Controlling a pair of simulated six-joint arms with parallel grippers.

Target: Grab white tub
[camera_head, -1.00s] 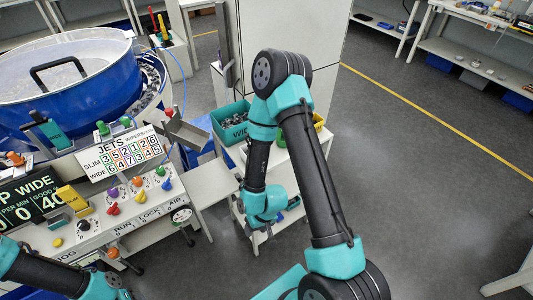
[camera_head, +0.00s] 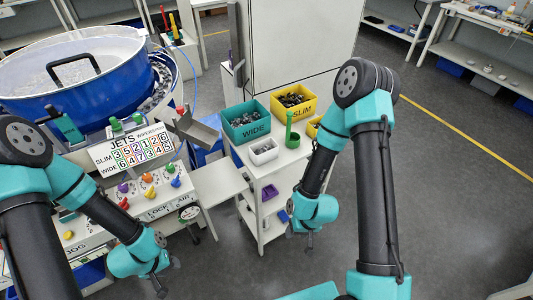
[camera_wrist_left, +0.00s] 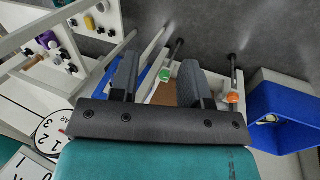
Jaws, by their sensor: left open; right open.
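The white tub (camera_head: 264,151) is a small open box on top of the white cart, in front of the teal WIDE bin (camera_head: 245,122). It looks upright, with dark small pieces inside. My left gripper (camera_head: 161,287) points down at the lower left, well apart from the tub. In the left wrist view it is open and empty (camera_wrist_left: 157,78), and the tub does not show there. My right gripper (camera_head: 310,243) hangs down to the right of the cart, lower than the tub and away from it; it is open and looks empty.
On the cart, a yellow SLIM bin (camera_head: 294,101) and a green holder with an upright post (camera_head: 292,138) stand close to the tub. The control panel (camera_head: 150,200) lies between my left arm and the cart. A blue bin (camera_wrist_left: 285,118) shows in the left wrist view.

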